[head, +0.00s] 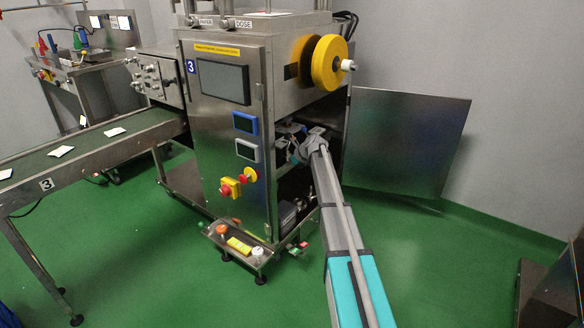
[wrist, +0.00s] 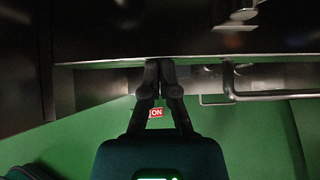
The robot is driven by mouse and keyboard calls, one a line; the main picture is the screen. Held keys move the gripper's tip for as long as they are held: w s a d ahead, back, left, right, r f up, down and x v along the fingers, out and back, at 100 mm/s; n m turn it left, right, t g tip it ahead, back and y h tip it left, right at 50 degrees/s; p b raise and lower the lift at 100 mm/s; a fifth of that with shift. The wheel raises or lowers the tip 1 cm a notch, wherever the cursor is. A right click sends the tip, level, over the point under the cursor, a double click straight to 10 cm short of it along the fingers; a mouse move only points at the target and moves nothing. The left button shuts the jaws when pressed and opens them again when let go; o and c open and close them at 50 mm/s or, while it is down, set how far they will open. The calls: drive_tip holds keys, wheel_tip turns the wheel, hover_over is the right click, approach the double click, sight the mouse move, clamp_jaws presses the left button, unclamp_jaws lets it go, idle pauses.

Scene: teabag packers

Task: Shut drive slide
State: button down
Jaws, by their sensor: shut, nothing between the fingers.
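My gripper (wrist: 160,66) is shut and empty in the wrist view. Its fingertips are at the lower edge of a dark horizontal metal part (wrist: 110,40); I cannot tell whether they touch it. A red ON label (wrist: 156,113) shows behind the fingers. A bar-shaped handle (wrist: 265,94) is at the right. I cannot tell for sure which of these parts is the drive slide. In the head view my arm reaches into the open side of the machine 3 cabinet (head: 230,140), where the fingertips are hidden.
The open cabinet door (head: 410,140) stands to the right of my arm. A yellow reel (head: 329,62) is above the opening. A small tray with buttons (head: 238,246) sits low in front. A conveyor (head: 90,150) runs left.

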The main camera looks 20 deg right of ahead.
drive_tip(key=shift+w+a, duration=0.15)
drive_tip(key=shift+w, duration=0.05)
drive_tip(key=s+d+r+p, duration=0.7)
drive_tip(key=s, duration=0.2)
drive_tip(key=shift+s, duration=0.15)
idle(0.6)
idle(0.5)
